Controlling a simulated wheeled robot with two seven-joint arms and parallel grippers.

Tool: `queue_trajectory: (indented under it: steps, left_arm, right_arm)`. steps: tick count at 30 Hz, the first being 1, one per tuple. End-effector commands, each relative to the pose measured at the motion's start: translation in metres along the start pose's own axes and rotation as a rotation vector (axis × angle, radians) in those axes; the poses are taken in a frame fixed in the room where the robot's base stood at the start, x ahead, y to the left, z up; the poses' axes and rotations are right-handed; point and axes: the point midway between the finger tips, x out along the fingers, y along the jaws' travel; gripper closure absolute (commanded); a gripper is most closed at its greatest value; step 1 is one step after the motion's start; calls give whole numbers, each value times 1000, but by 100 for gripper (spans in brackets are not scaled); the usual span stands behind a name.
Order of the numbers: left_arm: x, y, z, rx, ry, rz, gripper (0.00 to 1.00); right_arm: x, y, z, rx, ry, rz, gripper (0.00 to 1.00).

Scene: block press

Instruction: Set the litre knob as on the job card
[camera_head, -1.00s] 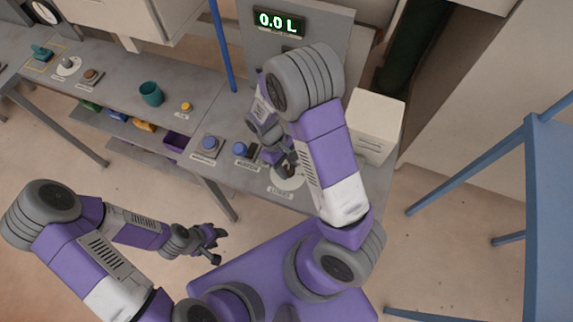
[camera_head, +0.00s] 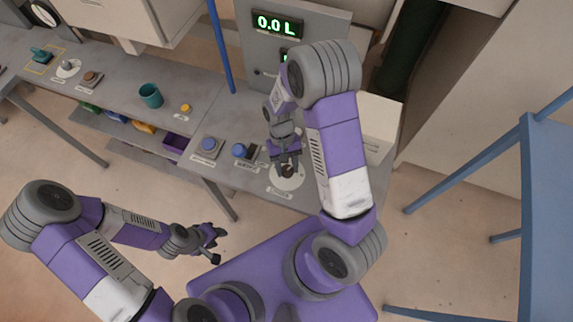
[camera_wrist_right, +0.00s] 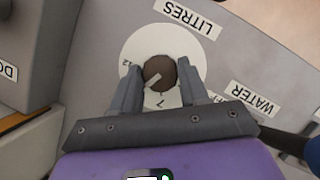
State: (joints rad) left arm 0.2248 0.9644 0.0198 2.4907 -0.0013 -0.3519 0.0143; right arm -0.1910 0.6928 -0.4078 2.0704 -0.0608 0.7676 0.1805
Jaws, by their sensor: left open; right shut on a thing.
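The litre knob is a dark brown round knob (camera_wrist_right: 160,73) with a pale pointer line, on a white dial (camera_wrist_right: 140,43) beside the LITRES label (camera_wrist_right: 187,18) in the right wrist view. In the head view the knob (camera_head: 288,171) sits on the dial (camera_head: 290,182) at the bench's front. My right gripper (camera_wrist_right: 160,82) is shut on the knob, one finger on each side. It also shows in the head view (camera_head: 286,166). The pointer aims down and left, between the printed 12 and 7. My left gripper (camera_head: 217,240) is open and empty, off the bench's front. I see no job card that I can read.
A green display (camera_head: 277,24) reads 0.0 L. A teal cup (camera_head: 151,95) and a yellow button (camera_head: 186,108) are further left. A pale box (camera_head: 380,113) stands at the right.

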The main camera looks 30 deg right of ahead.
Motion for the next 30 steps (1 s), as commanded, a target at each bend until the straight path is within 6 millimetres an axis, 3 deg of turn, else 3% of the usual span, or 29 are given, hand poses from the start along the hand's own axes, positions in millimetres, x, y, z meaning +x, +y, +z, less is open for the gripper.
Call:
queue_trajectory:
  steps: [14, 15, 19, 30]
  left_arm:
    - [0, 0, 0, 0, 0, 0, 57]
    - [0, 0, 0, 0, 0, 0, 57]
    - [0, 0, 0, 0, 0, 0, 57]
    - [-1, 0, 0, 0, 0, 0, 57]
  right_arm:
    - [0, 0, 0, 17, 2, -7, 87]
    - [0, 0, 0, 16, 2, -7, 55]
    - [0, 0, 0, 16, 2, -7, 35]
    - [-6, 0, 0, 15, 3, -7, 32]
